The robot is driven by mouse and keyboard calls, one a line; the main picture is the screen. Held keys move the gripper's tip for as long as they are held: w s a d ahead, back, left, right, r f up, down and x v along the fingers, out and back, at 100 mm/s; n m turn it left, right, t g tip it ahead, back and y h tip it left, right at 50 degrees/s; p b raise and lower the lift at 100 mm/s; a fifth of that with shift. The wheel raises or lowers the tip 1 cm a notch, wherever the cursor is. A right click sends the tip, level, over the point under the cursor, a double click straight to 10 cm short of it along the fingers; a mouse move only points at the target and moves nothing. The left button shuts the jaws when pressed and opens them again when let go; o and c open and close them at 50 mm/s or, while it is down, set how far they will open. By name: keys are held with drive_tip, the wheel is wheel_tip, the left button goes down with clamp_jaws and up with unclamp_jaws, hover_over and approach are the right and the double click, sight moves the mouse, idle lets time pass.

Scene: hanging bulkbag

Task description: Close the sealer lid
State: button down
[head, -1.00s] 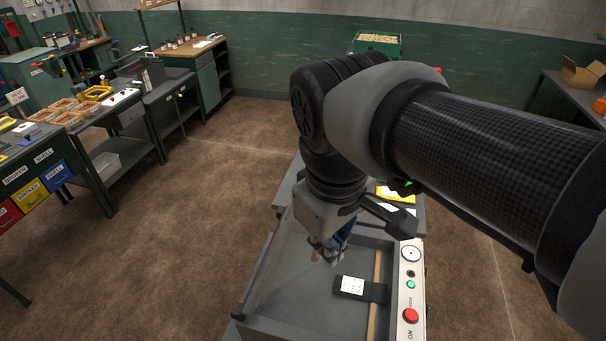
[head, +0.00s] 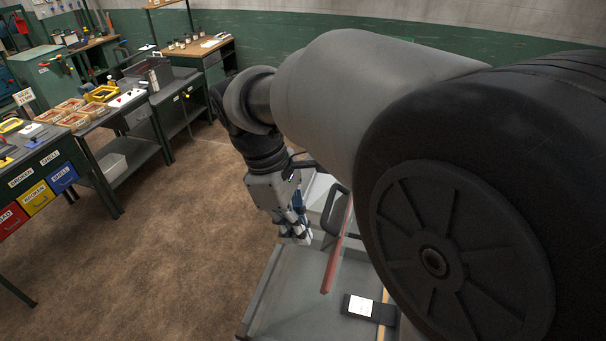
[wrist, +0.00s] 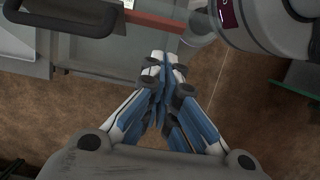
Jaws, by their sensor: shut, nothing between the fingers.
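The sealer (head: 262,318) is a grey box with an open-topped tray at bottom centre of the head view. Its lid shows as a raised part with a black loop handle (head: 333,212) and a long red bar (head: 336,265) slanting above the tray. In the wrist view the handle (wrist: 75,22) and red bar (wrist: 150,19) lie at the top left, beyond the fingertips. My gripper (head: 303,238) is shut and empty, pointing down at the tray's far left, left of the handle. My arm hides most of the lid and the sealer's right side.
A black pouch with a white label (head: 361,306) lies at the tray's right. A workbench with coloured bins (head: 38,196) and a grey trolley (head: 130,125) stand at the left. The brown floor (head: 185,240) between them and the sealer is clear.

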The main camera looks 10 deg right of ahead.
hover_over(324, 269)
drive_tip(key=a, duration=0.2)
drive_tip(key=f, duration=0.4)
drive_tip(key=shift+w+a+f, duration=0.1)
drive_tip(key=shift+w+f, duration=0.05)
drive_tip(key=shift+w, duration=0.25)
drive_tip(key=shift+s+d+f, duration=0.2)
drive_tip(key=shift+d+f, duration=0.05)
drive_tip(key=shift+d, duration=0.15)
drive_tip(key=shift+b, duration=0.3)
